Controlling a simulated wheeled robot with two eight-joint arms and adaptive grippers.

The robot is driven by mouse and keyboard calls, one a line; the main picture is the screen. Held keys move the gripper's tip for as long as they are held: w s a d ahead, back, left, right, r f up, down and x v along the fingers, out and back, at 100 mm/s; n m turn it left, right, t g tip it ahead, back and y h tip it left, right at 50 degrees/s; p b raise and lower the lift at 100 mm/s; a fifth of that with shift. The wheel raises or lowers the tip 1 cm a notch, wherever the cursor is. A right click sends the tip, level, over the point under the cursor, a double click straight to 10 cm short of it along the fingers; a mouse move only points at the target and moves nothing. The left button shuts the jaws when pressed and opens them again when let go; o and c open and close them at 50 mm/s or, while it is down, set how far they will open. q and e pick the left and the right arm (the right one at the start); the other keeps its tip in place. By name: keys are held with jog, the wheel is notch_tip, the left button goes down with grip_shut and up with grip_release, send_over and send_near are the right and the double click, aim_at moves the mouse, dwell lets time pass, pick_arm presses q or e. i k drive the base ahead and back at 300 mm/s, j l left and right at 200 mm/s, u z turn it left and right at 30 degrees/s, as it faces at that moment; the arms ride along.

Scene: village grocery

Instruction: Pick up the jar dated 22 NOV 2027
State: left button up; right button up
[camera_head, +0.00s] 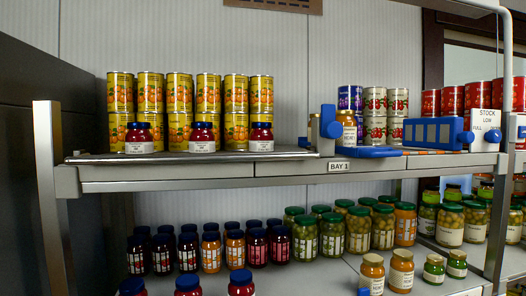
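Three dark red jars with blue lids and white front labels stand in a row on the upper shelf: a left jar (139,138), a middle jar (202,138) and a right jar (262,137). They are spaced apart in front of stacked yellow cans. Their label print is too small to read, so I cannot tell which one bears 22 NOV 2027. A yellow-orange jar (347,130) with a white label stands further right, beside a blue upright piece (328,122). Neither of my grippers shows in the head view.
Yellow cans (179,92) are stacked behind the jars. A blue tray (374,152), a blue slatted box (432,133) and a stock sign (486,128) stand to the right. The shelf edge (222,173) runs in front. Many jars fill the lower shelf (325,276).

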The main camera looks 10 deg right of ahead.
aim_at(261, 138)
jog(key=k+j+u, duration=0.15)
jog(key=j, duration=0.3)
jog(key=k+j+u, duration=0.15)
jog(key=j, duration=0.3)
jog(key=k+j+u, duration=0.15)
jog(key=j, duration=0.35)
jog(key=i, duration=0.05)
